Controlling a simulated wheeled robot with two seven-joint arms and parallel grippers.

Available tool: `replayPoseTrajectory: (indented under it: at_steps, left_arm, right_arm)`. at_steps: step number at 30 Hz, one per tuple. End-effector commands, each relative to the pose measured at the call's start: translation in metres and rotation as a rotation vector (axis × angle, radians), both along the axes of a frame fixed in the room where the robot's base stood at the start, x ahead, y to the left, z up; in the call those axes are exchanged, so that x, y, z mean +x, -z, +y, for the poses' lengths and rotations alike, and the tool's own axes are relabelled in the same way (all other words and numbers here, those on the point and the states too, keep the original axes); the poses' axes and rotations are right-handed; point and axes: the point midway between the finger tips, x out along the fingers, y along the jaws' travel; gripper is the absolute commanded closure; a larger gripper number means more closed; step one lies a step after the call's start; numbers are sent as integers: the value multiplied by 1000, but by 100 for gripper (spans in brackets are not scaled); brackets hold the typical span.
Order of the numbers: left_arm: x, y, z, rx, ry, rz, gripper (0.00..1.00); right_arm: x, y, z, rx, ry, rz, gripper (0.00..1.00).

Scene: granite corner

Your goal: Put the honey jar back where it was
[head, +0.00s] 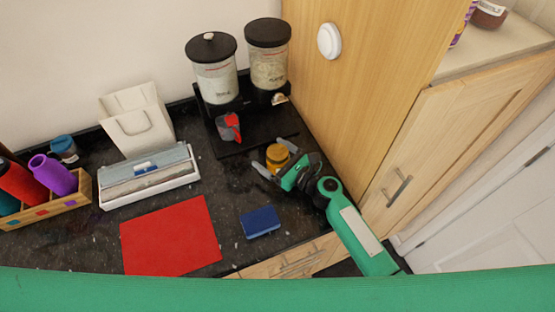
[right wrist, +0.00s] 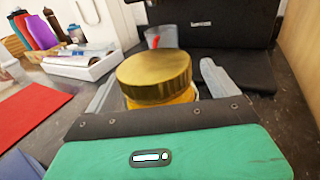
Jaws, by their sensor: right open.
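The honey jar (head: 277,157), amber with a gold lid, stands on the dark granite counter at the front of the dispenser stand. In the right wrist view the honey jar (right wrist: 155,75) is upright and close, with its lower part hidden by my gripper. My right gripper (head: 271,156) is open, with one pale finger on each side of the jar. I cannot tell whether the fingers touch it. My left gripper is not in view.
The black dispenser stand (head: 262,134) holds two canisters and a red scoop behind the jar. A tall wooden cabinet (head: 360,75) rises close on the right.

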Motion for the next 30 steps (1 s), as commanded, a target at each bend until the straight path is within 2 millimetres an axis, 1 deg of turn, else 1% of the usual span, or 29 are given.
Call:
replayPoseTrajectory:
  at_steps: [3,4,8,9,11,12,14,23,26,30]
  left_arm:
    - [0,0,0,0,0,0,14]
    - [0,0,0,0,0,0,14]
    - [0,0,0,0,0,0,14]
    - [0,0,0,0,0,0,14]
    - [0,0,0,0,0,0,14]
    - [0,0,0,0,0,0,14]
    - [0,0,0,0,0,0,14]
    - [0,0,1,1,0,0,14]
    - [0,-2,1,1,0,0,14]
    - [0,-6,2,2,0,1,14]
  right_arm:
    - [0,0,0,0,0,0,10]
    - [0,0,0,0,0,0,12]
    - [0,0,0,0,0,0,37]
    - [0,0,0,0,0,0,45]
    - [0,0,0,0,0,0,57]
    - [0,0,0,0,0,0,65]
    - [0,0,0,0,0,0,76]
    - [0,-3,0,0,0,-3,76]
    - [0,-9,0,0,-1,-4,76]
    - [0,-23,-1,-2,-2,-6,76]
